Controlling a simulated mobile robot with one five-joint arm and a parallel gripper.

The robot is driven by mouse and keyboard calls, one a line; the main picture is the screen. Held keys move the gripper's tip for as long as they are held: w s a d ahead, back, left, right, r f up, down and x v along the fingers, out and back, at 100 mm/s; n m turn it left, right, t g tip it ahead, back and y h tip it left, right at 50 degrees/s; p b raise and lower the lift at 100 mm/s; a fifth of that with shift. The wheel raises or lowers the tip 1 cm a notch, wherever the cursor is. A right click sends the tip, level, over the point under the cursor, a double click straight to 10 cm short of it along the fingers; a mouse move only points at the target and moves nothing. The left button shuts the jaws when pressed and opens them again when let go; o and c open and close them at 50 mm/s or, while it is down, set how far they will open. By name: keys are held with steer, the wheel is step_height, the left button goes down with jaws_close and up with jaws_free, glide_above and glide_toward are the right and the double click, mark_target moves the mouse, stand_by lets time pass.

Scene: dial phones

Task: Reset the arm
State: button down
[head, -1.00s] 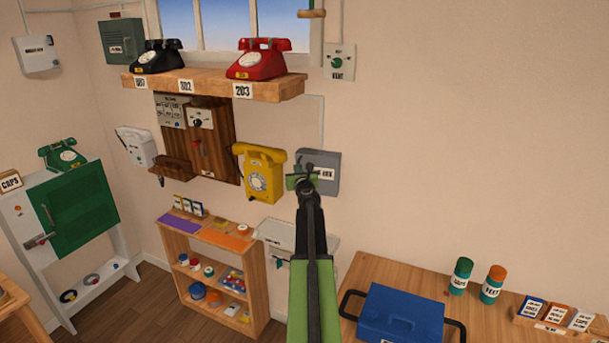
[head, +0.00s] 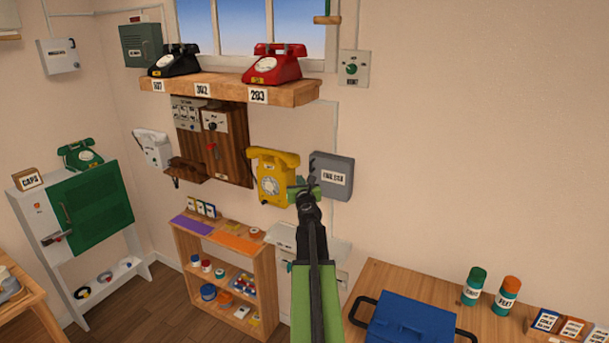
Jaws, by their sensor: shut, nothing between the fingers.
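My gripper (head: 306,187) is in the middle of the head view, at the end of my raised green and black arm. It is small and seen from behind, shut and empty. It appears in front of the right edge of the yellow wall phone (head: 271,180) and the lower left of the grey labelled box (head: 332,175). I cannot tell how far it is from the wall.
A wooden shelf (head: 215,92) above holds a black phone (head: 175,60) and a red phone (head: 274,64). A low bookcase (head: 190,245) stands left of my arm. A blue case (head: 410,322) lies on the table (head: 400,277) at right. The upper right wall is bare.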

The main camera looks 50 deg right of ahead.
steer(key=a, duration=0.1)
steer(key=s+a, duration=0.1)
steer(key=a, duration=0.2)
steer(key=shift+s, duration=0.3)
steer(key=shift+r, duration=0.1)
